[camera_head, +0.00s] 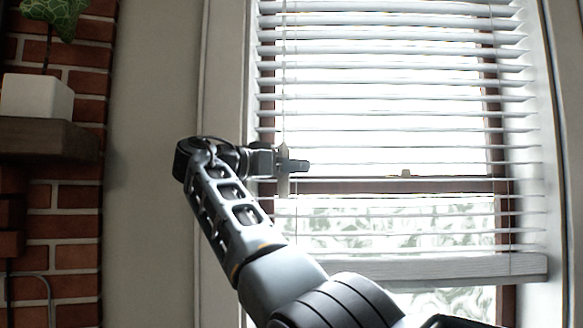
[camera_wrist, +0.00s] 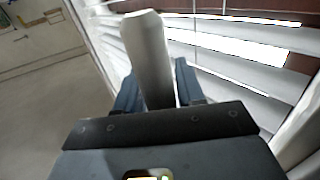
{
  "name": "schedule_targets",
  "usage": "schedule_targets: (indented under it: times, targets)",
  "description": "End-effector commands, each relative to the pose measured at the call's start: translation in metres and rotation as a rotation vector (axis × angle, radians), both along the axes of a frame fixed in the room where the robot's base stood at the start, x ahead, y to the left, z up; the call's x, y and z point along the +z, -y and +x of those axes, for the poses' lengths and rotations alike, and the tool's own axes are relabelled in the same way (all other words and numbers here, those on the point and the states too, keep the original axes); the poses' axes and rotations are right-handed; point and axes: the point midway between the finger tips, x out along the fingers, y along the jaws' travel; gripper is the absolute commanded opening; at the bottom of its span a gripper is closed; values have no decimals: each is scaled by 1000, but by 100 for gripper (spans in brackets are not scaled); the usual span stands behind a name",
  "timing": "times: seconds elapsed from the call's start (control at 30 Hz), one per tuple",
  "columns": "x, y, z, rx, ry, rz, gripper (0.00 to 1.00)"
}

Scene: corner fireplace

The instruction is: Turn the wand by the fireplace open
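The wand (camera_head: 283,186) hangs at the left side of the white window blind (camera_head: 400,100), as a thin pale rod with a thicker lower end. My gripper (camera_head: 290,165) is at this lower end. In the wrist view the wand (camera_wrist: 150,55) is a light grey bar standing between the two dark blue fingers of my gripper (camera_wrist: 158,88). The fingers lie close against both its sides and appear shut on it. The blind's slats show bright gaps between them in the head view. Where the wand meets the fingers is partly hidden in the head view.
A brick fireplace (camera_head: 75,225) with a wooden mantel (camera_head: 45,139) stands at the left. A white pot (camera_head: 37,97) with a plant is on the mantel. Bare wall (camera_head: 150,200) lies between the bricks and the window frame (camera_head: 222,90). The slats are close beside my gripper.

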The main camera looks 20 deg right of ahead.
Motion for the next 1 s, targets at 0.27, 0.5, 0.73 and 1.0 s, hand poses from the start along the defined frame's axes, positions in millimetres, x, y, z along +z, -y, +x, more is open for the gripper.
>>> schedule_targets:
  times: [0.27, 0.5, 0.73, 1.0]
  targets:
    - [0, 0, 0, 0, 0, -1, 52]
    - [-1, -11, -2, 2, 1, -2, 52]
    - [-2, -47, -11, 3, 0, -2, 52]
    - [0, -74, -19, 0, 1, -1, 52]
